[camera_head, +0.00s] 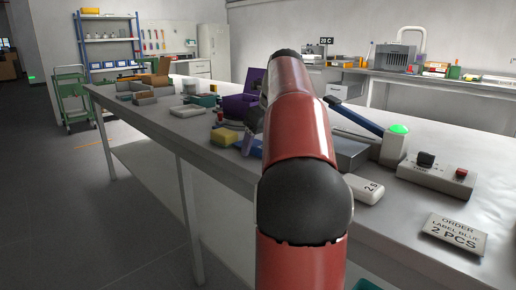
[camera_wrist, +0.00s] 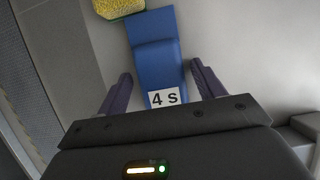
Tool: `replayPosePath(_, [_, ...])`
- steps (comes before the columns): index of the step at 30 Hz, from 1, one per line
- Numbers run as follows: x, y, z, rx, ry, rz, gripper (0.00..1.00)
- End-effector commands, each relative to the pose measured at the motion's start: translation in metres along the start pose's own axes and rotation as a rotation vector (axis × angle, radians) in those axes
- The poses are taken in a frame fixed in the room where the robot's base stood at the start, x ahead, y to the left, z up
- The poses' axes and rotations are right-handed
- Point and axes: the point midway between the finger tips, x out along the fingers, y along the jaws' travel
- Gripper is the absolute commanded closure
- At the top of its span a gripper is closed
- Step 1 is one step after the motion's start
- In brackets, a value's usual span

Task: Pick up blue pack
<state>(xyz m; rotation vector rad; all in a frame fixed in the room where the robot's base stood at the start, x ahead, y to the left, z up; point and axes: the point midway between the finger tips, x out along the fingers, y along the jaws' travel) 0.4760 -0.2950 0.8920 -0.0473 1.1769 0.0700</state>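The blue pack (camera_wrist: 155,55) lies on the grey table in the wrist view, with a white "4 s" label at its near end. My gripper (camera_wrist: 161,69) is open, with one dark finger on each side of the pack. Gaps show between the fingers and the pack, and I cannot tell the height between them. In the head view a blue piece (camera_head: 251,143) beside my arm appears to be the same pack, partly hidden.
A yellow sponge (camera_wrist: 119,7) touches or nearly touches the pack's far end. A white "2 s" block (camera_head: 364,189), a control box (camera_head: 437,178), a green-topped button post (camera_head: 395,147) and an order sign (camera_head: 455,234) stand on the table (camera_head: 412,213). The table's edge is close on the left.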

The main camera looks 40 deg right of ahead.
Motion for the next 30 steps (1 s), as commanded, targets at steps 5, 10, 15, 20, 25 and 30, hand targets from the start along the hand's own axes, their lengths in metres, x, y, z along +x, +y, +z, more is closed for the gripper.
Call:
replayPosePath(5, [0.001, -0.001, -0.001, 0.001, 0.001, -0.001, 0.57])
replayPosePath(10, [0.001, -0.001, -0.001, 0.001, 0.001, -0.001, 0.73])
replayPosePath(15, [0.001, -0.001, -0.001, 0.002, 0.002, -0.001, 0.73])
replayPosePath(20, [-0.002, -0.001, 0.000, 0.002, 0.002, -0.001, 0.73])
replayPosePath(25, [-0.024, -0.001, 0.011, 0.001, 0.000, -0.001, 0.73])
replayPosePath(30, [-0.059, -0.001, 0.025, 0.000, -0.002, -0.002, 0.73])
